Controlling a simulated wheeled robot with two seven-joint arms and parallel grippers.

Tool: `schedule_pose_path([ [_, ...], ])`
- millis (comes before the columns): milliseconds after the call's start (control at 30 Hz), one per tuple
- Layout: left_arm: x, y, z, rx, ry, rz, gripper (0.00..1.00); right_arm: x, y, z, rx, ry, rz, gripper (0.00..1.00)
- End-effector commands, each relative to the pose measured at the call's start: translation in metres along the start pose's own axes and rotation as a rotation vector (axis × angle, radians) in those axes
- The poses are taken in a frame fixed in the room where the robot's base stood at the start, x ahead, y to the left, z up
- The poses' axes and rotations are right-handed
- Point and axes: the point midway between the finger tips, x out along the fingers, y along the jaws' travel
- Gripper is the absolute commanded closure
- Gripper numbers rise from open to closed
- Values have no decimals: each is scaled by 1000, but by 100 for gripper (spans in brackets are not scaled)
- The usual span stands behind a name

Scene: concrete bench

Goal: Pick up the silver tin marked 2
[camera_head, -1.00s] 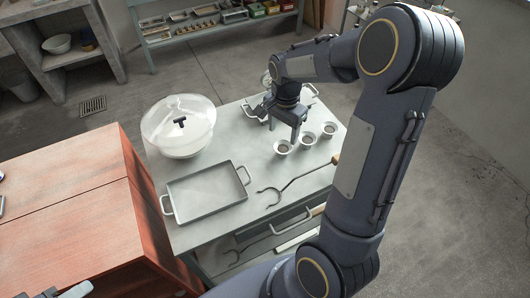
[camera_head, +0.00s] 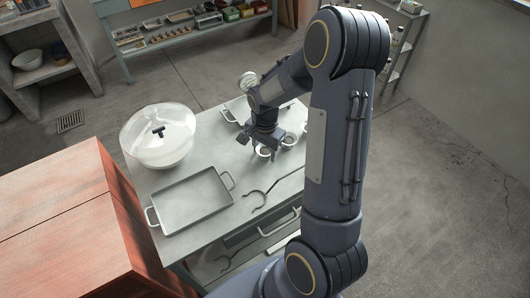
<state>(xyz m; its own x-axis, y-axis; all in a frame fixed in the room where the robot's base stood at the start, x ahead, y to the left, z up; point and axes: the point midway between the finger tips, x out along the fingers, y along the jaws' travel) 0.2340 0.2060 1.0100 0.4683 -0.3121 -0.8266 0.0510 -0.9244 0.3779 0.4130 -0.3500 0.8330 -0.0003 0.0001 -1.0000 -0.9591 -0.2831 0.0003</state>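Small round pale tins stand in a row on the grey bench (camera_head: 200,240). One tin (camera_head: 264,152) shows just below my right gripper, and another tin (camera_head: 289,141) is just to its right. My arm covers the bench beyond that, where a third tin may be hidden. No number is readable on them, so I cannot tell which is marked 2. My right gripper (camera_head: 260,146) points down above the nearer tin, its fingers apart, with nothing seen held. Whether it touches the tin is unclear. My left gripper is out of view.
A grey tray with handles (camera_head: 190,202) lies at the bench's front left. A long forked tool (camera_head: 262,194) lies right of the tray. A reddish wooden cabinet (camera_head: 60,215) adjoins on the left.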

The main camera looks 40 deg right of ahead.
Motion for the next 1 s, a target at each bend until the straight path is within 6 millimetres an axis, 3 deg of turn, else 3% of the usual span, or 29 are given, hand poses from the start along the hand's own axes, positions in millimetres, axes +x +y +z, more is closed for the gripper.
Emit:
schedule_pose_path([
  [33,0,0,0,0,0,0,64,0,0,0,0,0,0,58],
  [167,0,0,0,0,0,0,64,0,0,0,0,0,0,74],
  [567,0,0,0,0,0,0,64,-9,-1,0,0,2,-3,74],
  [767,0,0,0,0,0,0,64,-37,2,-1,0,3,-5,74],
  [1000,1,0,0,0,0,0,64,-85,43,0,1,3,-8,74],
])
